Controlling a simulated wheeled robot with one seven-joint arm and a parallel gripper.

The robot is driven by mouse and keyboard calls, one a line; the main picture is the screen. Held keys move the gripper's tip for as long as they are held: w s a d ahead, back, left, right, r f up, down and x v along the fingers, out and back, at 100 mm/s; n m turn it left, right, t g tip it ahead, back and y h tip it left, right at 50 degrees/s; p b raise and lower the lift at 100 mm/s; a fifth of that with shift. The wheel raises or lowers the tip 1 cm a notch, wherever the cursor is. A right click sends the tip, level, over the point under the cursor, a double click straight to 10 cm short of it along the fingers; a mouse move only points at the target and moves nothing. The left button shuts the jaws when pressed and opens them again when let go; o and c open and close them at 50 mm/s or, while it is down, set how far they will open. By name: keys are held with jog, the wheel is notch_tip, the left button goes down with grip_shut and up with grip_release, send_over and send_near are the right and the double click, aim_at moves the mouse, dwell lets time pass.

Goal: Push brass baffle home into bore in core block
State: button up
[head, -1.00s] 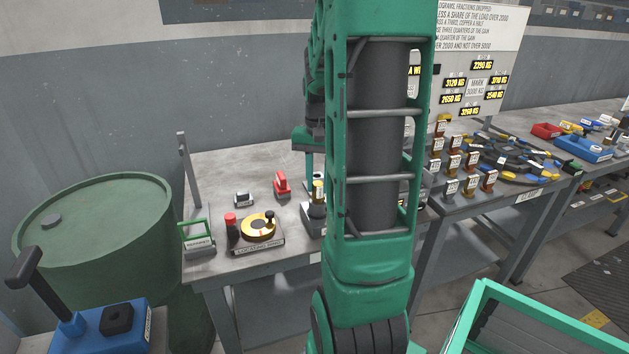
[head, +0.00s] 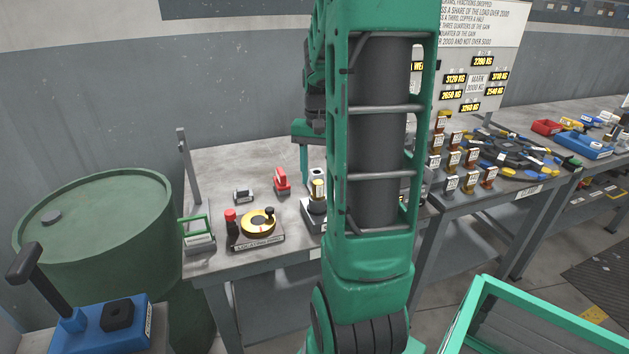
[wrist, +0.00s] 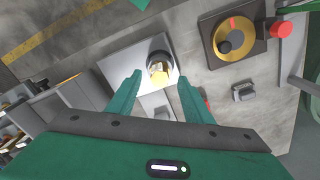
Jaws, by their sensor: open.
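The core block (head: 311,222) is a pale base with a dark round post on the grey bench, partly hidden behind my arm in the head view. In the wrist view the baffle (wrist: 157,74) appears between and beyond my fingertips, over the pale block (wrist: 118,68). My gripper (wrist: 159,77) is open and empty, with a finger to each side of the baffle in that view. I cannot tell how deep the baffle sits in the bore.
A locating ring fixture (head: 258,224) with a red knob stands left of the block. A red clamp-like piece (head: 281,180) and a small grey block (head: 243,195) lie behind it. Several tagged pieces (head: 453,160) stand to the right. A green drum (head: 95,225) is at left.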

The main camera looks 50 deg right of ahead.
notch_tip(320, 180, up, 9)
dwell(0.3)
jog(key=shift+a, duration=0.1)
dwell(0.8)
jog(key=s+a+f+n, duration=0.3)
jog(key=s+a, duration=0.4)
jog(key=a, duration=0.1)
jog(key=s+a+f+n, duration=0.3)
jog(key=s+a, duration=0.3)
jog(key=a, duration=0.2)
jog(key=shift+s+a+f, duration=0.35)
jog(key=shift+a+f, duration=0.05)
jog(key=shift+f, duration=0.2)
jog(key=shift+w, duration=0.1)
jog(key=shift+w+f, duration=0.25)
jog(key=shift+w, duration=0.25)
